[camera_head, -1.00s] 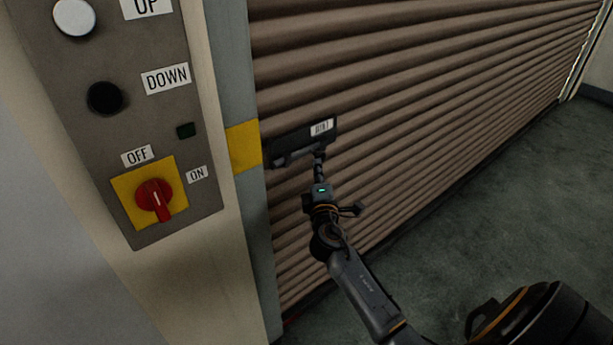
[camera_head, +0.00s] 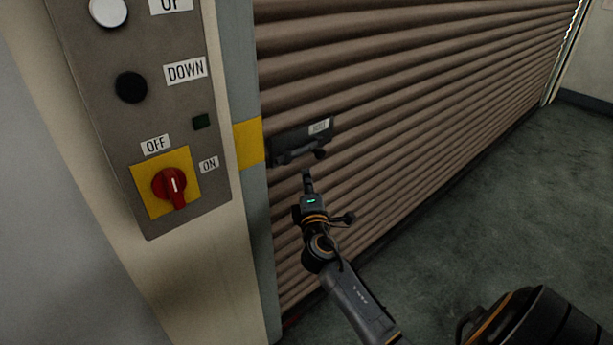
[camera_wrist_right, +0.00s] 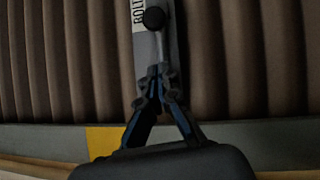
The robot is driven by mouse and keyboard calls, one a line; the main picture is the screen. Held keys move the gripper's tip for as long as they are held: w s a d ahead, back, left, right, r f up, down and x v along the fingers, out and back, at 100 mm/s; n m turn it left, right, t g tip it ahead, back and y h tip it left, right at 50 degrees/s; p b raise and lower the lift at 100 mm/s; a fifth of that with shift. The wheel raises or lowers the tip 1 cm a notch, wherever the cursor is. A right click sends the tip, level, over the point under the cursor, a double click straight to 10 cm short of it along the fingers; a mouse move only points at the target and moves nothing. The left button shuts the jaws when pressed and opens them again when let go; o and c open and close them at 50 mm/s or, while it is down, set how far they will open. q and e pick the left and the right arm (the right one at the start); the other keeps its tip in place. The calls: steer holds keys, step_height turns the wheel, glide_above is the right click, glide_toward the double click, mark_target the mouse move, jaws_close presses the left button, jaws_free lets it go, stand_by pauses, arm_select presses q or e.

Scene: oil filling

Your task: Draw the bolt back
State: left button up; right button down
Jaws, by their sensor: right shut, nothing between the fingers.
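The bolt (camera_head: 298,154) is a dark bar with a round black knob (camera_head: 320,154), on a dark plate (camera_head: 303,139) fixed to the brown shutter (camera_head: 420,100). The plate's label reads BOLT in the right wrist view, where the knob (camera_wrist_right: 154,18) shows at the top. My right gripper (camera_head: 306,172) is shut and empty, just below the bolt and apart from the knob in the head view. In the right wrist view its fingertips (camera_wrist_right: 158,72) lie in front of the plate, short of the knob. My left gripper is not in view.
A grey control panel (camera_head: 85,60) stands at the left with UP and DOWN buttons and a red rotary switch (camera_head: 172,186). A yellow patch (camera_head: 248,143) marks the grey door frame beside the bolt. The floor (camera_head: 480,210) at the right is clear.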

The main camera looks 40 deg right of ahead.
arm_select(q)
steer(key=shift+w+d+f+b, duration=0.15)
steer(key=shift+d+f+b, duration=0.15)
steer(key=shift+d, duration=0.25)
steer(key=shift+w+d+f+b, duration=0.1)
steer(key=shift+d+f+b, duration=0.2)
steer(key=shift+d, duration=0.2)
arm_select(e)
steer(key=v, duration=0.7)
steer(key=shift+s+d+f, duration=0.2)
steer(key=shift+s+f, duration=0.1)
steer(key=shift+s, duration=0.05)
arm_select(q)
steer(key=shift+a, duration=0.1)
